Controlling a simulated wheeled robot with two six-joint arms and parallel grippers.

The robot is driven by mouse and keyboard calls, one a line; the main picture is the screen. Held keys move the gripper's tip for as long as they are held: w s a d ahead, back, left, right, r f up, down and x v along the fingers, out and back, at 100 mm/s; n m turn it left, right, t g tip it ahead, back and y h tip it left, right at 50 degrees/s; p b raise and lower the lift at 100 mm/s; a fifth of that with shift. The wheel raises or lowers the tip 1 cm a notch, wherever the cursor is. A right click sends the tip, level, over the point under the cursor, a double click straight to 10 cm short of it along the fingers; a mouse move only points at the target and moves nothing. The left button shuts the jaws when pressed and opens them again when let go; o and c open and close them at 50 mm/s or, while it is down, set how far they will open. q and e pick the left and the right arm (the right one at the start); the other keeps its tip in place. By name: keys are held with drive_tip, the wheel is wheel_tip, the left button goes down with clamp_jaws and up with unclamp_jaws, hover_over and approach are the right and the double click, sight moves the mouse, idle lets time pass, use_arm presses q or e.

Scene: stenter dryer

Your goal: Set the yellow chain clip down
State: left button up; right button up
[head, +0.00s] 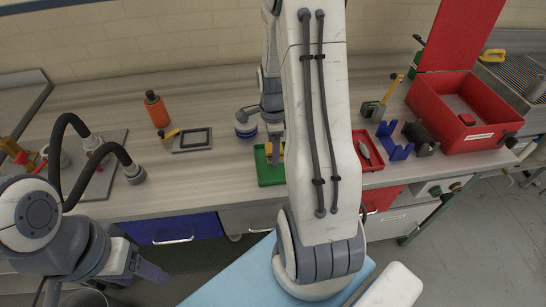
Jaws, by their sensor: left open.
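A small yellow piece, seemingly the yellow chain clip (269,149), shows at the green tray (268,178) on the bench, partly hidden by my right gripper (276,140). That gripper points down at the tray's back part, at the clip. Its fingers are small and partly covered, so whether they are closed on the clip, and whether the clip touches the tray floor, cannot be told. My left gripper (104,284) is large at the lower left, open and empty, in front of the bench and well away from the tray.
A red tray (371,166) lies right of the green one, partly behind my arm. Blue holder (394,147) and red open box (480,136) stand farther right. An orange bottle (156,112) and dark frame (192,140) stand left.

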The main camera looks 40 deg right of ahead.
drive_tip(key=shift+f, duration=2.15)
drive_tip(key=shift+f, duration=0.1)
drive_tip(key=o, duration=1.4)
wheel_tip(320, 180, up, 12)
drive_tip(key=shift+r+b, duration=0.15)
drive_tip(key=shift+b, duration=0.25)
